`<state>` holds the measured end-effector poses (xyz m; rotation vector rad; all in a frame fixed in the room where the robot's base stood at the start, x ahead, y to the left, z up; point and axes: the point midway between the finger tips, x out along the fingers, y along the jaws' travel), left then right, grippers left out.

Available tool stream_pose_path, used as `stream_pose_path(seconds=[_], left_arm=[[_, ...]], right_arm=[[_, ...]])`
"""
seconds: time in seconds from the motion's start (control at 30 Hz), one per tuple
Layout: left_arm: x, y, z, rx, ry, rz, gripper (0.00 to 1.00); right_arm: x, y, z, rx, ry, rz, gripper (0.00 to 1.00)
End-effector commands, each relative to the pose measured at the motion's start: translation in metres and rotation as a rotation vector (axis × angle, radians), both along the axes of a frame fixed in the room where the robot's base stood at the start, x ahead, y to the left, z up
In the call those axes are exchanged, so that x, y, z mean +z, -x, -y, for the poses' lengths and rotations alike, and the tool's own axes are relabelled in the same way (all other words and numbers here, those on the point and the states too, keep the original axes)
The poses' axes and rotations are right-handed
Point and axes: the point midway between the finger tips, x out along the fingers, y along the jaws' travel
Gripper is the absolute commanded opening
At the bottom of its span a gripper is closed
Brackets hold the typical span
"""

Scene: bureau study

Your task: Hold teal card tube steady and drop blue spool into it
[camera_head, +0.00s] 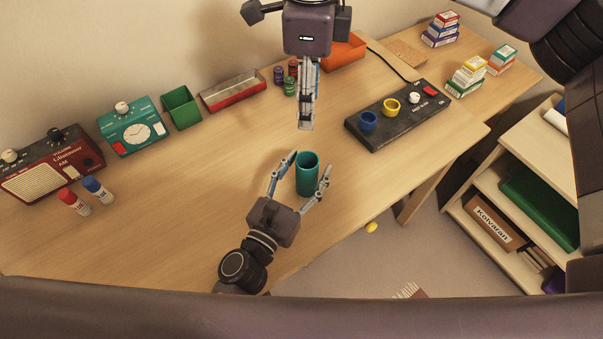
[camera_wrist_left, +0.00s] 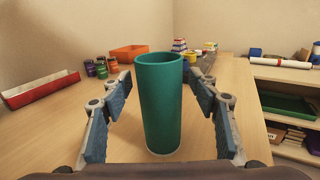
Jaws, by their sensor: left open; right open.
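The teal card tube (camera_head: 307,177) stands upright on the desk, its open top facing up. It also shows in the left wrist view (camera_wrist_left: 160,105). My left gripper (camera_head: 311,160) is open, with one finger on each side of the tube and gaps visible between. My right gripper (camera_head: 306,128) is open, pointing down behind the tube and seen edge-on; nothing shows in it.
A black panel (camera_head: 380,135) with blue, yellow and white round parts lies right of the tube. A red-grey tray (camera_head: 232,97), green bin (camera_head: 181,121) and orange bin (camera_head: 344,54) line the back. Two glue sticks (camera_head: 75,202) stand left. The desk left of the tube is clear.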

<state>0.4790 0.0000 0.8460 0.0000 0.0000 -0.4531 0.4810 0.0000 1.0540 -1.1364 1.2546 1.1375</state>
Motion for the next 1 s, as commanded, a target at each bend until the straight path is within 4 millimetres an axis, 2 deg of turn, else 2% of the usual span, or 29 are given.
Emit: stream_pose_path(seconds=[0.17,0.5,0.7,1.0], left_arm=[[-0.001,0.014,-0.006,0.001,0.002,-0.004,0.55],[-0.002,0.069,-0.033,0.002,0.002,-0.005,0.55],[-0.001,0.094,-0.046,0.002,0.0,-0.004,0.55],[0.0,0.107,-0.052,0.001,0.0,0.0,0.55]], right_arm=[[0.0,0.0,0.0,0.0,0.0,0.0,0.46],[0.0,0.0,0.0,0.0,0.0,0.0,0.46],[0.0,0.0,0.0,0.0,0.0,0.0,0.46],[0.0,0.0,0.0,0.0,0.0,0.0,0.46]])
